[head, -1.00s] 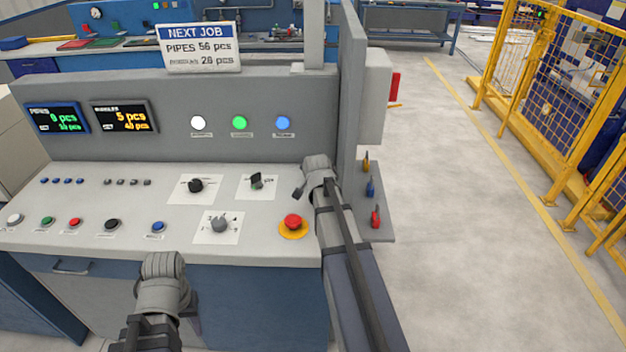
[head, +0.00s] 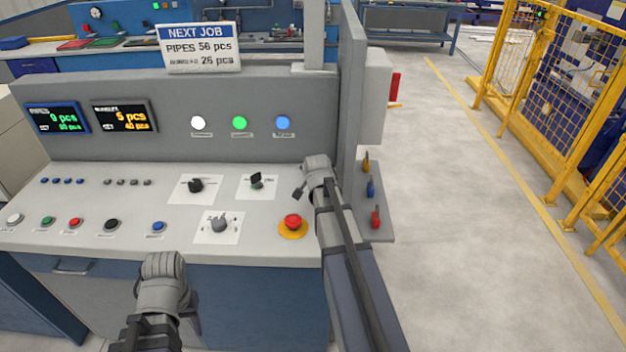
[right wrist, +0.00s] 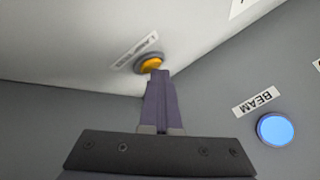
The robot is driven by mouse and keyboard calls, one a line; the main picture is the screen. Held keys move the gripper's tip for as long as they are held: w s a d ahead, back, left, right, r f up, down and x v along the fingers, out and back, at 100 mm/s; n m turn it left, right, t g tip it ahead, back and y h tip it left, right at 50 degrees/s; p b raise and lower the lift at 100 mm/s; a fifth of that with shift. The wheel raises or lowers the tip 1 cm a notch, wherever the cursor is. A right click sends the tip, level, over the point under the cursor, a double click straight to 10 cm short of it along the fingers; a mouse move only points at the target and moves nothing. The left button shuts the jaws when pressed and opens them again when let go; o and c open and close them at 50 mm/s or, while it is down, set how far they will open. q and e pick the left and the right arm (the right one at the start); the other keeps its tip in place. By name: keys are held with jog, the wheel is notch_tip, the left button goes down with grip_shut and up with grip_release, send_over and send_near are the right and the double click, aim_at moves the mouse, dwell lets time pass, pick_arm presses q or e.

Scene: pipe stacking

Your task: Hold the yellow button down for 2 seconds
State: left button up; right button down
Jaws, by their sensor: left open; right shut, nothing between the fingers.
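The yellow button (right wrist: 151,64) shows in the right wrist view, in a dark ring on the light panel beside a small label. My right gripper (right wrist: 158,76) is shut and empty, its tips at the button's near edge and covering part of it. I cannot tell whether the button is pressed in. In the head view the button is hidden behind my right arm, whose wrist is above the right end of the console. My left gripper (head: 163,266) is in front of the console's front edge, away from the buttons; its fingers are hard to make out.
The console (head: 120,242) carries several other buttons and knobs. A red emergency stop (head: 292,222) on a yellow base sits just left of my right arm. A blue light (right wrist: 275,129) labelled BEAM is on the upright panel. A grey side panel (head: 350,80) stands at the right end.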

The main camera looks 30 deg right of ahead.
jog(key=shift+r+p, duration=0.8)
jog(key=shift+r, duration=0.1)
notch_tip(320, 180, up, 5)
jog(key=p, duration=0.5)
dwell(0.8)
